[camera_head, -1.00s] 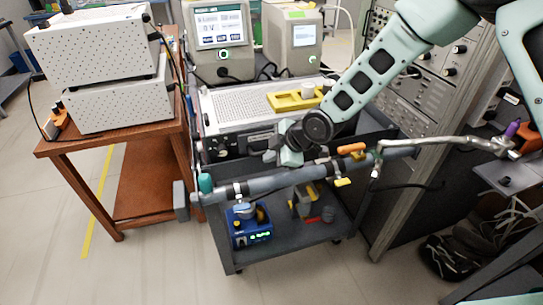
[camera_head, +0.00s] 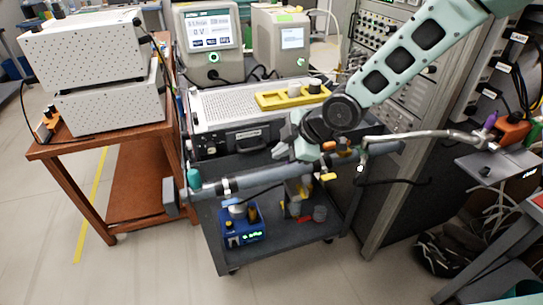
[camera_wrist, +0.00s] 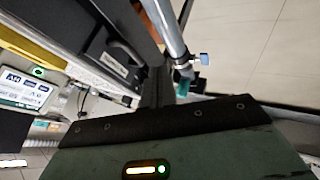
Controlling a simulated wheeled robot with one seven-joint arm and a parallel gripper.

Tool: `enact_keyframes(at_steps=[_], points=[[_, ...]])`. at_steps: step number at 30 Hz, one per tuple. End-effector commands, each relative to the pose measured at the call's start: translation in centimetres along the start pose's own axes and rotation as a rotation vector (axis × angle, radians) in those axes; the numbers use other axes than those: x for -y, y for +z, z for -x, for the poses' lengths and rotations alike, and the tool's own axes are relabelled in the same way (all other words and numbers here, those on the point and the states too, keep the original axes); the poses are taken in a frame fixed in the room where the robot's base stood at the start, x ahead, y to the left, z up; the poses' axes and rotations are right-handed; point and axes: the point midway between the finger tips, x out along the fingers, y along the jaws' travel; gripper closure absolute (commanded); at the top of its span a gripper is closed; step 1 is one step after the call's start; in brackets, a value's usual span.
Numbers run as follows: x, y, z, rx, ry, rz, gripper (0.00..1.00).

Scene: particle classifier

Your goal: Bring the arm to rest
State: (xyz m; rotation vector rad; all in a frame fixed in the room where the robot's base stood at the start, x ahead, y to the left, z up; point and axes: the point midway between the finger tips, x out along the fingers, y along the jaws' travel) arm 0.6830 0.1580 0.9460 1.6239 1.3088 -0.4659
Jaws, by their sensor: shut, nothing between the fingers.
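My arm comes down from the upper right in the head view. It is bent at a dark round joint, and my gripper (camera_head: 284,148) hangs over the front of the grey cart (camera_head: 275,255). The fingers look closed and hold nothing; their tips are small and partly unclear. They are close to the horizontal grey pipe (camera_head: 255,180), and I cannot tell whether they touch it. In the wrist view my gripper (camera_wrist: 157,88) appears as a narrow dark finger shape above the green housing, with the pipe (camera_wrist: 165,28) beside it.
A yellow holder (camera_head: 275,101) with a white and a black piece lies on the perforated plate (camera_head: 222,108). A blue device (camera_head: 243,233) stands on the lower shelf. White boxes (camera_head: 85,55) stand on the wooden table (camera_head: 75,150). An instrument rack (camera_head: 385,185) stands right. Floor is clear in front.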

Motion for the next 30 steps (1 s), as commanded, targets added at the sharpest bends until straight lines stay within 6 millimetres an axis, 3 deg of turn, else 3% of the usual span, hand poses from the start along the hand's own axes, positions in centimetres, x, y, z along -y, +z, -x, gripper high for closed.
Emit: enact_keyframes(at_steps=[3, 10, 14, 17, 24, 30], points=[[-0.1, 0.0, 1.2, 0.001, 0.0, 0.0, 1.0], [0.2, -0.1, 1.8, 0.004, -0.004, -0.003, 1.0], [2.1, -0.9, 3.5, 0.08, -0.045, -0.082, 1.0], [5.2, -1.7, 6.3, 0.193, -0.089, -0.216, 1.0], [14.7, -2.9, 15.3, 0.482, -0.144, -0.663, 1.0], [20.8, -3.6, 20.6, 0.615, -0.163, -0.945, 1.0]])
